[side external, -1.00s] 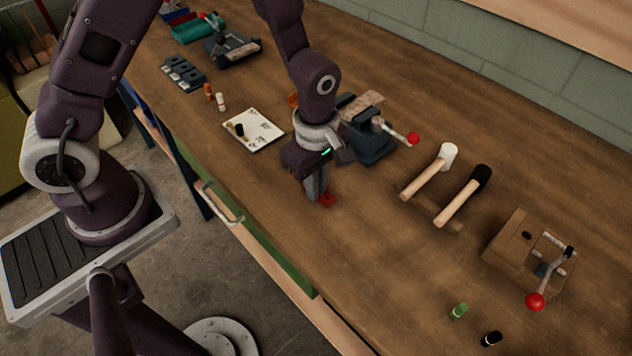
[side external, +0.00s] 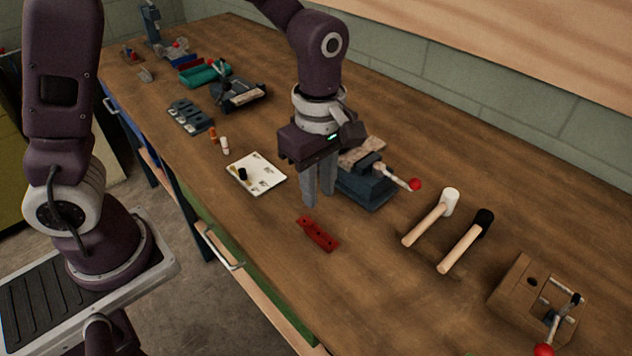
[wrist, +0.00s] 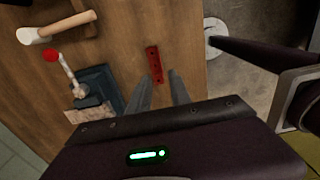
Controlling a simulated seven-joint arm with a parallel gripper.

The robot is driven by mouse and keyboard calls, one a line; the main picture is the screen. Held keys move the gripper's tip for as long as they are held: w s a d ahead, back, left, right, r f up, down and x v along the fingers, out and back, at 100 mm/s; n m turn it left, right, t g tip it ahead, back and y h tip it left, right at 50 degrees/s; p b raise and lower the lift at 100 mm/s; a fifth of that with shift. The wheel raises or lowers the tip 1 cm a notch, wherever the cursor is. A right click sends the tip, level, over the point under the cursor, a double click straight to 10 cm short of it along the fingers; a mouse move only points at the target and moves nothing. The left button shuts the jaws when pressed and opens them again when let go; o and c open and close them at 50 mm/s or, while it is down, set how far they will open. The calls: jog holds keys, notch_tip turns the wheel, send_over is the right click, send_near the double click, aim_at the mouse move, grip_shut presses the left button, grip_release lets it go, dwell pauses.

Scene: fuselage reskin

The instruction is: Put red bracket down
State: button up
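The red bracket (side external: 318,233) lies flat on the wooden bench, near its front edge. It is a narrow bar with dark holes along its top, and it also shows in the wrist view (wrist: 154,64). My gripper (side external: 319,200) is above the bench, behind the bracket in the side view, with its fingers pointing down. The two fingers are apart with nothing between them. In the wrist view my gripper (wrist: 160,88) shows both fingertips spread, and the bracket lies beyond them, apart from both.
A blue-grey vise (side external: 366,187) with a red-tipped handle stands close behind my gripper. A white sheet (side external: 256,174) lies to the left. Two mallets (side external: 428,224) and a wooden block fixture (side external: 522,290) are to the right. The bench (side external: 390,290) around the bracket is clear.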

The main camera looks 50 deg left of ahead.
jog(key=s+a+r+m+t, duration=0.2)
jog(key=s+a+r+m, duration=0.2)
jog(key=s+r+m, duration=0.3)
jog(key=s+a+r+m+t, duration=0.3)
jog(key=s+r+m, duration=0.3)
jog(key=s+m, duration=0.3)
jog(key=shift+a+r+m+t, duration=0.35)
jog(key=shift+a+m, duration=0.35)
jog(key=shift+m, duration=0.3)
